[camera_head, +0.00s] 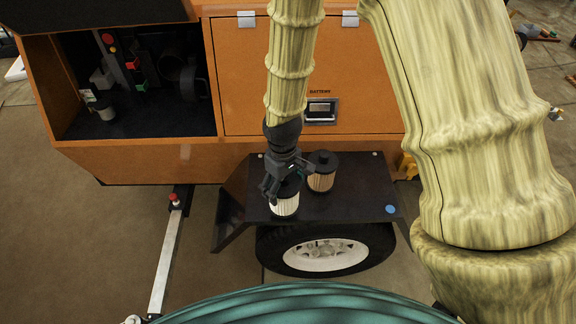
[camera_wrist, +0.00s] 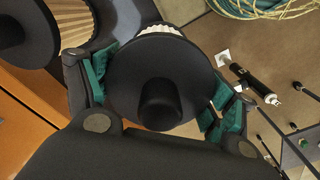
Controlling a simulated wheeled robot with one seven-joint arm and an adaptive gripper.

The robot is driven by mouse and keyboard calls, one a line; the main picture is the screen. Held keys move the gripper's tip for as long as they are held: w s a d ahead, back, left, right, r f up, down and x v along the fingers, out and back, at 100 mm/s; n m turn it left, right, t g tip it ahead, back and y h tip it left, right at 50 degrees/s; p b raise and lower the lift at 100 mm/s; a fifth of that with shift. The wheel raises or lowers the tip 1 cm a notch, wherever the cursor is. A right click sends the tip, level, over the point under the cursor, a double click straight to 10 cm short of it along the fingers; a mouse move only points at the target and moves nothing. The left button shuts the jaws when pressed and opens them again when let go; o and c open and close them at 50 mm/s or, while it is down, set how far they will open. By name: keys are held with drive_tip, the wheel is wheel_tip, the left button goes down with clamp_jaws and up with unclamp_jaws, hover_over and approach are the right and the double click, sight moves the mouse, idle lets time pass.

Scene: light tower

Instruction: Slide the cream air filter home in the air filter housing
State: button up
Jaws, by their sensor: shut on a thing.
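The cream air filter (camera_head: 285,206) has pale pleats and a black cap; it is at the front of the black fender top. My gripper (camera_head: 283,187) is shut on it from above. In the wrist view the filter's round black cap (camera_wrist: 160,62) sits between the teal finger pads of my gripper (camera_wrist: 162,90), and a strip of cream pleats shows behind it. I cannot tell whether the filter touches the fender. A dark rounded part (camera_head: 190,82) in the open compartment may be the air filter housing; its opening is not clear.
A tan filter with a black cap (camera_head: 321,178) stands close right of the held one on the fender top (camera_head: 350,196). Another small capped item (camera_head: 103,109) sits in the open compartment (camera_head: 140,123). The orange compartment walls (camera_head: 48,88) and closed door (camera_head: 240,75) stand behind.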

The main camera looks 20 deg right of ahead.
drive_tip(key=w+d+f+p, duration=0.4)
drive_tip(key=w, duration=0.6)
drive_tip(key=shift+w+d+p, duration=0.2)
drive_tip(key=shift+d+p, duration=0.05)
drive_tip(key=shift+p, duration=0.1)
drive_tip(key=shift+f, duration=0.3)
drive_tip(key=o, duration=1.1)
drive_tip(key=shift+s+d+r+b, duration=0.15)
drive_tip(key=shift+r+b, duration=0.5)
drive_tip(key=shift+r, duration=1.15)
drive_tip(key=shift+s+a+r+b, duration=0.1)
drive_tip(key=shift+s+r+b, duration=0.35)
drive_tip(key=shift+r, duration=1.35)
drive_tip(key=shift+d+r+b, duration=0.1)
drive_tip(key=shift+r+b, duration=0.7)
drive_tip(key=shift+r, duration=1)
